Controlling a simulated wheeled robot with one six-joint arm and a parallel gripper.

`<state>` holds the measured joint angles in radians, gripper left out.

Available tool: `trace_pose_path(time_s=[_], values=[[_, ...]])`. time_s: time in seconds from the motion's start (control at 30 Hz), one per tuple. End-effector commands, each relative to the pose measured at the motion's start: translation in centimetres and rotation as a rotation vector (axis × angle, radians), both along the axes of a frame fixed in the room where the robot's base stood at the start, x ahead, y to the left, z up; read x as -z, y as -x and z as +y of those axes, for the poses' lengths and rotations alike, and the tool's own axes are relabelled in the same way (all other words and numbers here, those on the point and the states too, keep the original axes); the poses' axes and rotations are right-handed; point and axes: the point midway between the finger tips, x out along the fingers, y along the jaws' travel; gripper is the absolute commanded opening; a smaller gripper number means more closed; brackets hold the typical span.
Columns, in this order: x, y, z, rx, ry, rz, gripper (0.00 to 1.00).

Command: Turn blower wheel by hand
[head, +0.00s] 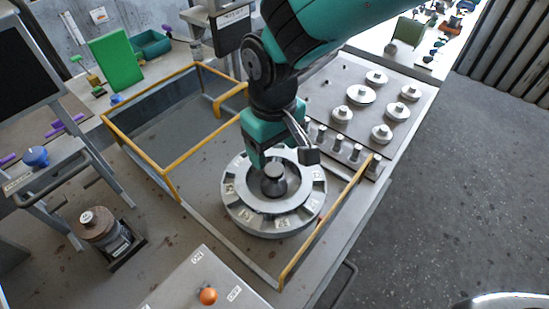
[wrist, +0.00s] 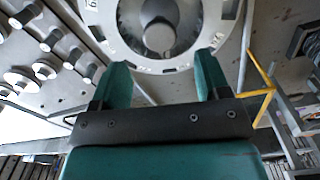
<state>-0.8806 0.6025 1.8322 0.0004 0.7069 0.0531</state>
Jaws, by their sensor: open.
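The blower wheel (head: 275,195) is a round grey wheel with a ring of numbered blocks and a dark hub with a light top at its centre. It lies flat inside the yellow-railed area in the head view. It also shows at the top of the wrist view (wrist: 188,58), with its hub (wrist: 158,36) between and beyond the fingers. My gripper (wrist: 160,78) has two green fingers spread apart with nothing between them. In the head view my gripper (head: 270,160) is over the wheel's far side, partly hiding it. Whether the fingers touch the wheel cannot be told.
Yellow rails (head: 150,160) border the wheel's bay. A plate with several round knobs (head: 360,95) is at the right. A panel with an orange button (head: 208,296) marked ON and OFF is in front. A motor-like unit (head: 105,230) stands at left.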

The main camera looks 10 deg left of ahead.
Motion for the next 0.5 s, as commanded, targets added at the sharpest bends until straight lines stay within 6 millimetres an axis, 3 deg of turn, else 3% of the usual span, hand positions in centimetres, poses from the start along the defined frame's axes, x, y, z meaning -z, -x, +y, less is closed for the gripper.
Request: trace_pose_path(time_s=[0.2,0.5], values=[[3.9,0.0,-0.1,0.0,0.004,0.003,0.69],[5.7,0.0,0.0,0.0,0.0,0.0,0.69]])
